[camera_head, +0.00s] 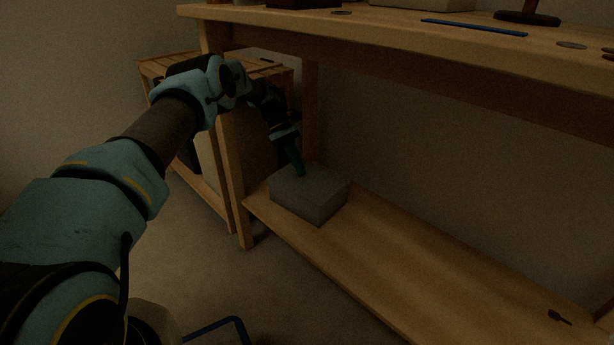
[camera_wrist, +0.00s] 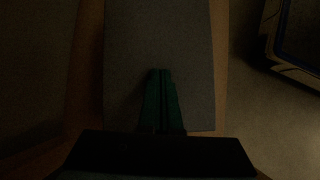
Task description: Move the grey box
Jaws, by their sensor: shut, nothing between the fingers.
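The grey box (camera_head: 310,194) sits on the left end of the workbench's lower shelf (camera_head: 400,262). In the wrist view the grey box (camera_wrist: 160,40) fills the middle, with wood on both sides of it. My gripper (camera_head: 301,174) reaches down from above to the top of the box. Its green fingers (camera_wrist: 161,74) are together and hold nothing. The fingertips are at or just above the box top; I cannot tell if they touch it.
The workbench top (camera_head: 480,30) overhangs the shelf. A bench leg (camera_head: 222,150) stands left of the box. A wooden crate-like stand (camera_head: 152,68) is behind it. A small dark object (camera_head: 559,317) lies at the shelf's right end. The shelf's middle is clear.

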